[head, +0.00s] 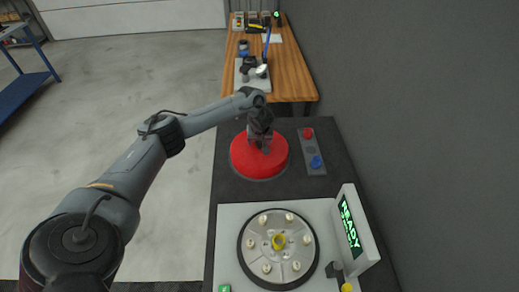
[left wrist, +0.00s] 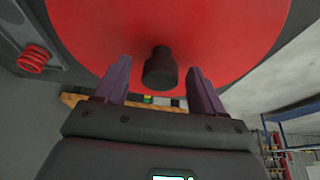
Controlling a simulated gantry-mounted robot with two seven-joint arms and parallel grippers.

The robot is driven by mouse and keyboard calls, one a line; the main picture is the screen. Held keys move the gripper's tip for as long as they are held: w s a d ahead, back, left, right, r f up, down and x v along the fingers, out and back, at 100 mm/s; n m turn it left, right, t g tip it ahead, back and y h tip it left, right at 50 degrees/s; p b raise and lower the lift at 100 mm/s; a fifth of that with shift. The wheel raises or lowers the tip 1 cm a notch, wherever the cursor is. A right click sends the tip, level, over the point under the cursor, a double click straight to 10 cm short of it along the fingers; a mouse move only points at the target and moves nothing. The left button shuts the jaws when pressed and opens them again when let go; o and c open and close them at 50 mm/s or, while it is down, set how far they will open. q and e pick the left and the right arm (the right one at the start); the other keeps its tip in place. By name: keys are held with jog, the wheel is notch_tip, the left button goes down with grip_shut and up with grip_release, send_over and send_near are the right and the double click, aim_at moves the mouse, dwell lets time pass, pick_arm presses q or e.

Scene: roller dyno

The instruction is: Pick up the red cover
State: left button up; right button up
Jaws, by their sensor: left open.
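The red cover (head: 246,162) is a round red disc lying on the dark bench, beyond the roller dyno. In the left wrist view the red cover (left wrist: 105,40) fills the top, with a dark knob (left wrist: 160,69) at its middle. My left gripper (head: 263,147) is over the cover's middle. In the left wrist view my left gripper (left wrist: 158,85) is open, with one finger on each side of the knob and visible gaps. Whether a finger touches the knob cannot be told. My right gripper is not in view.
A grey panel (head: 311,149) with a red and a blue button stands right of the cover. Nearer is the dyno plate (head: 228,222) with a round hub (head: 278,250) and a screen (head: 349,225) reading READY. A wooden table (head: 293,75) with tools stands behind. A grey wall closes the right side.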

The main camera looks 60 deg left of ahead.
pick_arm(q)
jog(key=shift+f, duration=0.15)
grip_shut()
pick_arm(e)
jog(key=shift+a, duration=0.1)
pick_arm(q)
jog(key=shift+r, duration=0.2)
dwell(0.3)
